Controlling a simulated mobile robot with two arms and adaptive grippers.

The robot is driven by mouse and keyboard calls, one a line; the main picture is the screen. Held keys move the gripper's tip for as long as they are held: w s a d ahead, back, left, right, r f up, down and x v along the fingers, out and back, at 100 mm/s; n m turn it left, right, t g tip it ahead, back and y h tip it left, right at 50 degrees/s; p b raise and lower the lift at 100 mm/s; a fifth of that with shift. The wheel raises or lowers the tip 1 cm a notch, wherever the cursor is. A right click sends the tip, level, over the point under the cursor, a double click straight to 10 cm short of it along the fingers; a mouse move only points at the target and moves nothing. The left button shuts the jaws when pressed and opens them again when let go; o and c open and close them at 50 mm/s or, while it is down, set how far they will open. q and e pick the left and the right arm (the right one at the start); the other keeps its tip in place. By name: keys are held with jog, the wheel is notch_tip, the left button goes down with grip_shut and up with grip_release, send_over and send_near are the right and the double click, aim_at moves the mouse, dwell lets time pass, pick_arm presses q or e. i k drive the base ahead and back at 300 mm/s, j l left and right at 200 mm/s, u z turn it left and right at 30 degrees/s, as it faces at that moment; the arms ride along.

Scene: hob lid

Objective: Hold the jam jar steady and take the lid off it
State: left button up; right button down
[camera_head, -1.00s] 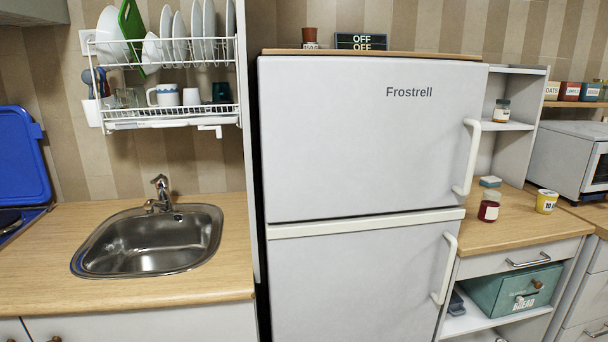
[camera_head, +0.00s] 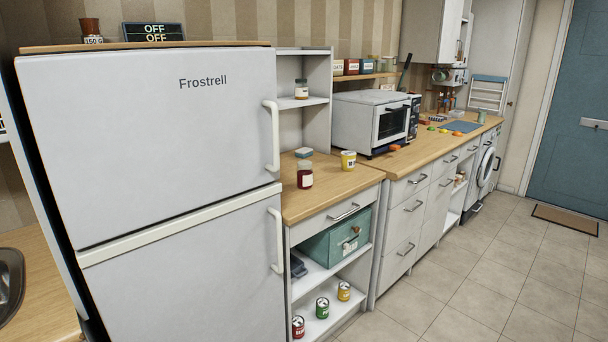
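A jar with dark red contents and a pale label (camera_head: 305,179), which looks like the jam jar, stands upright on the wooden counter right of the fridge. Its top looks closed, but the lid is too small to make out clearly. Another small jar (camera_head: 301,91) with a white label stands on the shelf above. Neither of my grippers is in view, and nothing touches the jars.
The fridge (camera_head: 160,130) fills the left side. A yellow tub (camera_head: 348,160) and a small blue-topped block (camera_head: 304,152) stand near the jar. A toaster oven (camera_head: 375,120) is on the counter beyond. The tiled floor (camera_head: 470,290) at the right is clear.

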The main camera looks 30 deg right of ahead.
aim_at(304, 176)
jog(key=i+l, duration=0.15)
jog(key=l, duration=0.3)
jog(key=i+l+u, duration=0.1)
jog(key=l, duration=0.35)
jog(key=i+l, duration=0.15)
jog(key=l, duration=0.3)
jog(key=i+l, duration=0.15)
jog(key=l, duration=0.35)
jog(key=i+l+u, duration=0.1)
jog(key=l, duration=0.35)
